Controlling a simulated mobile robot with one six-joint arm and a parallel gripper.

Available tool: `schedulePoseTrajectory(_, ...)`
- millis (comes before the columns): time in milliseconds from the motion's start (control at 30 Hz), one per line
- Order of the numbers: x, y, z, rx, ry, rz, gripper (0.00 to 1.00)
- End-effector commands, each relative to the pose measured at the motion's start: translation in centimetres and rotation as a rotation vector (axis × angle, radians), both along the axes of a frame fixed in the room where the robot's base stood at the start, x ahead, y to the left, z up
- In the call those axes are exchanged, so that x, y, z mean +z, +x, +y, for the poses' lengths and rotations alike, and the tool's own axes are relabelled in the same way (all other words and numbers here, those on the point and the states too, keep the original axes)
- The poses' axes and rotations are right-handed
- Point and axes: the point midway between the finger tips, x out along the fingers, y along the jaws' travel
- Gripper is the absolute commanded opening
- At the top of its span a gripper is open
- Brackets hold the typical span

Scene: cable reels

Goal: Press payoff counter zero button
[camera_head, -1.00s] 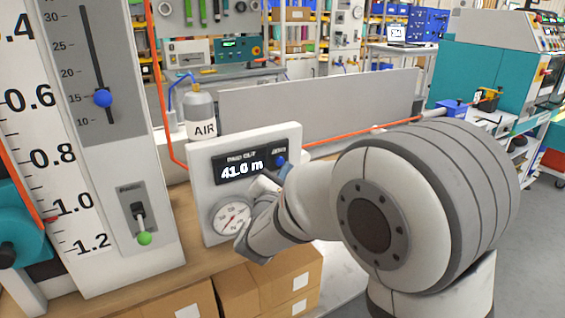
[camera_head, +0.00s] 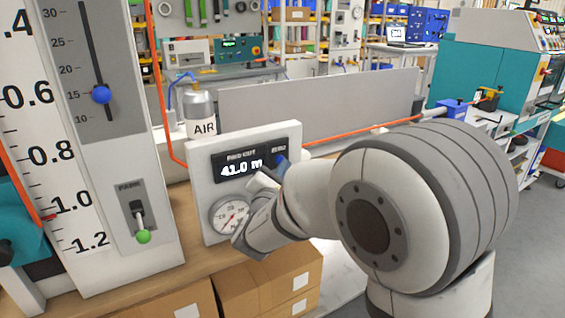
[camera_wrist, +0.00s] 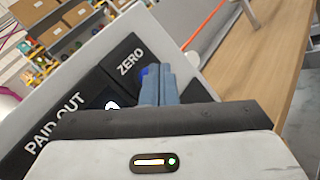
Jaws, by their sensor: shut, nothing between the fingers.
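The white counter panel (camera_head: 204,168) stands upright on the bench, with a black display (camera_head: 241,168) reading 41.0 m under "PAID OUT". The blue zero button (camera_head: 280,160) is at the display's right, under the word ZERO, and is partly hidden by my wrist. In the wrist view, a sliver of the blue button (camera_wrist: 146,72) shows beside the fingertips under the ZERO label (camera_wrist: 130,62). My gripper (camera_wrist: 160,70) is shut and empty, its blue-grey fingers together right at the button. Whether the tips touch it I cannot tell.
A round dial (camera_head: 231,215) sits low on the panel. Left of it stands a tall scale column with a green-knobbed PARK lever (camera_head: 143,236). An AIR bottle (camera_head: 201,112) is behind the panel. An orange cable (camera_head: 350,131) runs right. Cardboard boxes (camera_head: 262,287) are below the bench.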

Motion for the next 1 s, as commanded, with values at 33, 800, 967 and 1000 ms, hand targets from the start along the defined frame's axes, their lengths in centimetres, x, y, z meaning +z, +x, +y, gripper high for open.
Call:
schedulePoseTrajectory(33, 0.04, -0.01, 0.0, 0.0, 0.0, 0.0, 0.0)
schedulePoseTrajectory(800, -0.01, 0.53, 0.34, -0.001, 0.001, 0.0, 0.0)
schedulePoseTrajectory(967, -0.02, 0.7, 0.44, -0.001, 0.0, 0.001, 0.0)
schedulePoseTrajectory(1000, -0.02, 0.73, 0.46, -0.001, 0.0, 0.001, 0.0)
